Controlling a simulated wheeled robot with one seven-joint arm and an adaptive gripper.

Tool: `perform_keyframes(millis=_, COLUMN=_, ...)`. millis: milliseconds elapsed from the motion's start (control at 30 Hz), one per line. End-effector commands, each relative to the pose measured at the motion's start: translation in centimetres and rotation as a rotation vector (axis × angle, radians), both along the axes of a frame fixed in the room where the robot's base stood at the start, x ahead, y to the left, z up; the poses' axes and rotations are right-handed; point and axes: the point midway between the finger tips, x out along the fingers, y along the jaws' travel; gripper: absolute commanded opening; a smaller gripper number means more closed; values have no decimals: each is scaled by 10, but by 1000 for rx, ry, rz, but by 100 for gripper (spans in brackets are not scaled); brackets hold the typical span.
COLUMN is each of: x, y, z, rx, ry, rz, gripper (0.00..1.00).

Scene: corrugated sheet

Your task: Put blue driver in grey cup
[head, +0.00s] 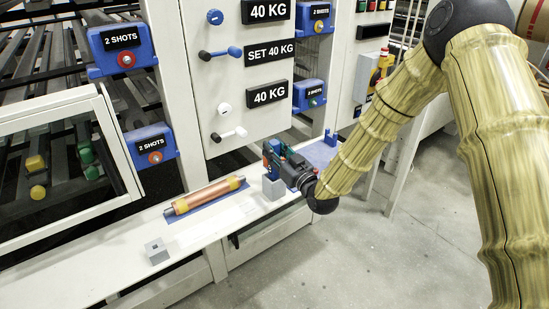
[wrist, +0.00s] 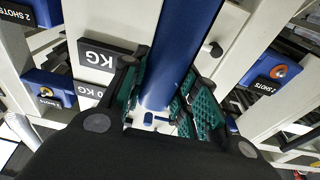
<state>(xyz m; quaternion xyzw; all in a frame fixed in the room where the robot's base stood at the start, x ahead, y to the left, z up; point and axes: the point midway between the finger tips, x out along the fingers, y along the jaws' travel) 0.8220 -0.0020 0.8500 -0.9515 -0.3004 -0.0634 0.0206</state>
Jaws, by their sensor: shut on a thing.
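My gripper (head: 278,158) is over the white ledge, to the right of the copper roller. In the wrist view its teal-padded fingers (wrist: 168,98) are shut on the blue driver (wrist: 183,50), a long blue shaft running up out of the picture. In the head view a bit of blue shows at the fingers, just above a grey block-like cup (head: 273,188) on the ledge. I cannot tell whether the driver's end is inside this cup, touching it or behind it. A second, lower grey block (head: 157,251) with a dark square hole stands at the ledge's left front.
A copper roller (head: 205,195) with yellow bands lies on a blue mat on the white ledge (head: 185,232). A white panel (head: 222,90) with levers and labels rises behind. A blue pad (head: 321,153) lies right of my gripper. Grey floor is open in front.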

Motion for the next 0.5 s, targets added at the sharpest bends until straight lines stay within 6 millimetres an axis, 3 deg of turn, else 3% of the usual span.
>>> perform_keyframes(millis=200, x=0, y=2, z=-25, rx=0, ry=-1, rz=2, gripper=0)
perform_keyframes(millis=500, x=0, y=2, z=-27, rx=0, ry=-2, rz=3, gripper=0)
